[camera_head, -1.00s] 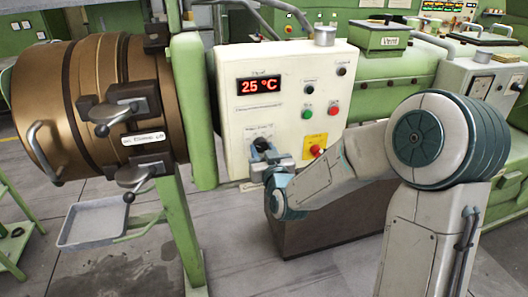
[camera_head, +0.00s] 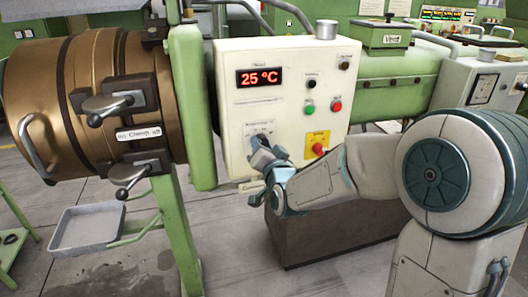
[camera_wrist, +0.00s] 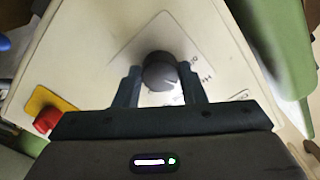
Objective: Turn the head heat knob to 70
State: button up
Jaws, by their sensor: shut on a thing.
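The head heat knob (camera_wrist: 160,71) is a round dark knob on the cream control panel (camera_head: 235,110). In the wrist view it sits between the two fingertips of my gripper (camera_wrist: 160,80), which is shut on it. In the head view my gripper (camera_head: 262,155) is at the lower left of the panel, and my wrist covers the knob there. The red display (camera_head: 260,78) above reads 25 °C. The scale marks around the knob are too blurred to read.
A red button on a yellow plate (camera_head: 317,140) is just right of my gripper; it also shows in the wrist view (camera_wrist: 47,120). Green (camera_head: 309,107) and red (camera_head: 336,105) buttons sit above. A green post (camera_head: 192,110) stands close on the left, beside the bronze extruder head (camera_head: 45,90).

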jog(key=shift+m, duration=0.3)
jog(key=o, duration=1)
jog(key=shift+s+d, duration=0.1)
jog(key=shift+s, duration=0.05)
jog(key=shift+b+v, duration=3.05)
jog(key=shift+v, duration=3.65)
jog(key=shift+s, duration=0.1)
jog(key=shift+d, duration=0.1)
